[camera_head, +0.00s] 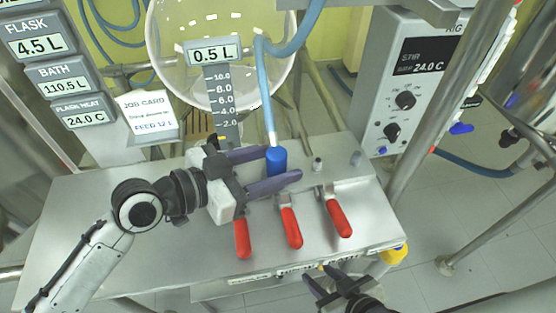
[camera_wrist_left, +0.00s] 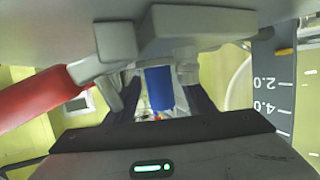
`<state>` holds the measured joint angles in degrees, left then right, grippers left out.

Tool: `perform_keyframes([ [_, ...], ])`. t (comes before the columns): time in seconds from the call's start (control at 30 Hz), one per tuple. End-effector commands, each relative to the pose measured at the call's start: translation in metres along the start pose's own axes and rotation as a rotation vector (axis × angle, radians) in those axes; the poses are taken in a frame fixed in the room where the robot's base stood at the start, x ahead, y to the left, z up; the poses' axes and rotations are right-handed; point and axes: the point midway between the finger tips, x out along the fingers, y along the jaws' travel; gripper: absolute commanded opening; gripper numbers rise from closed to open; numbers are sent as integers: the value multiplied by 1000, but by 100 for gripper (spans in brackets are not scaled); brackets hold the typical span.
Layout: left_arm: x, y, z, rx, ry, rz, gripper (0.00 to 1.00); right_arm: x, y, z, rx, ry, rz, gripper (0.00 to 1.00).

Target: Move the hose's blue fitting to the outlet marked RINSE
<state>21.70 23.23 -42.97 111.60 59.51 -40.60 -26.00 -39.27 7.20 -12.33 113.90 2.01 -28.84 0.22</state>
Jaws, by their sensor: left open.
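The hose's blue fitting (camera_head: 277,161) stands upright on the steel bench, with the light blue hose (camera_head: 266,100) rising from its top. My left gripper (camera_head: 283,164) is open, with one finger on each side of the fitting; I cannot tell whether they touch it. In the left wrist view the blue fitting (camera_wrist_left: 159,88) shows between the dark fingers. Two bare metal stubs, a nearer one (camera_head: 317,163) and a farther right one (camera_head: 355,158), stand right of the fitting. No RINSE mark is readable. My right gripper (camera_head: 322,275) is open and empty below the bench's front edge.
Three red valve handles (camera_head: 291,228) lie along the bench front (camera_head: 120,265). A round glass flask (camera_head: 190,60) hangs behind, with a scale plate. The stirrer control box (camera_head: 405,90) and a steel post stand at right.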

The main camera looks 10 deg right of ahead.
Motion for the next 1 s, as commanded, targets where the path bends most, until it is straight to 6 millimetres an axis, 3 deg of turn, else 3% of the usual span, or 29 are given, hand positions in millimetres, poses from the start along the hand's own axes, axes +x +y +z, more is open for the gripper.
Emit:
perform_keyframes([
  [0.3, -61, 0, 2, 1, -2, -1, 51, 3, 0, 1, -1, 2, 0, 36],
  [0.5, -88, -1, 1, 0, 0, -2, 51, 3, 0, -2, -3, 11, -1, 36],
  [1.0, -96, 0, -1, 0, 3, -1, 51, 3, -1, -1, -2, 8, -2, 36],
])
